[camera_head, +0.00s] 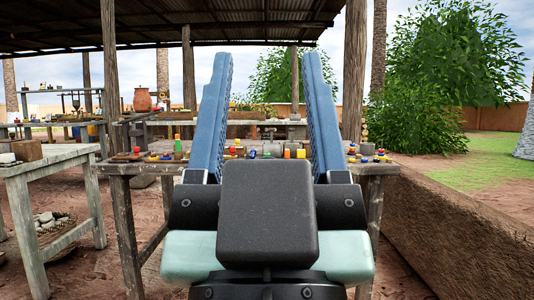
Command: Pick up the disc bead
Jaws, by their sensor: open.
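My gripper (267,58) fills the middle of the view, its two long blue fingers standing wide apart with nothing between them. Behind it stands a wooden work table (128,168) with many small coloured pieces along its top. The pieces are too small for me to tell which is the disc bead. My gripper hides part of the table.
A pale wooden bench (45,161) stands at the left, with a basket of stones (48,222) on its lower shelf. A low brown mud wall (465,230) runs along the right. Wooden posts (354,70) hold up the roof. More tables stand behind.

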